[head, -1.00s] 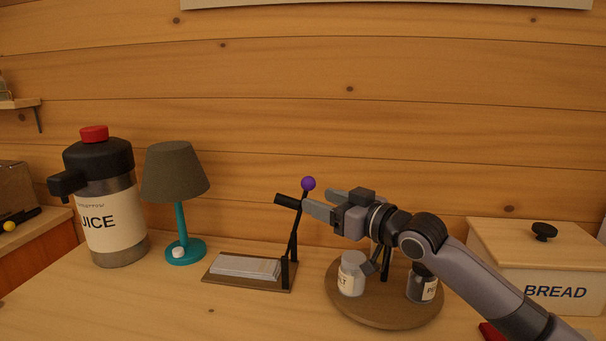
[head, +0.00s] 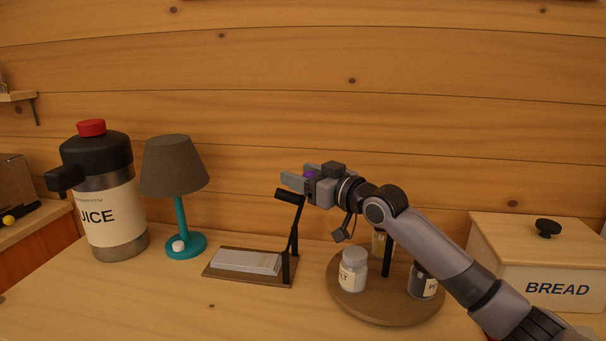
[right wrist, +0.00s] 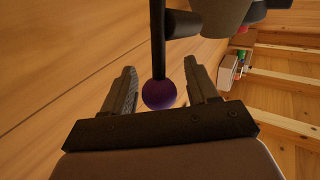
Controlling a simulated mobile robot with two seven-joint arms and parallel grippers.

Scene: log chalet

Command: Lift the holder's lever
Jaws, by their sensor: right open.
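The holder (head: 220,273) is a brown board with a stack of pale paper (head: 247,262) on it and black posts at its right end. Its black lever stands raised, with a black crossbar (head: 289,196) and a purple ball knob (head: 309,175) at its tip. In the right wrist view the knob (right wrist: 159,95) sits between the two fingers, with a gap on each side. My right gripper (head: 296,178) is open around the knob, pointing left; its fingers partly hide the knob in the head view. My left gripper is not in view.
A juice dispenser (head: 112,216) and a teal lamp (head: 181,215) stand left of the holder. A round wooden turntable (head: 375,309) with jars is below my right arm, and a bread box (head: 538,260) stands at the right. The front table is clear.

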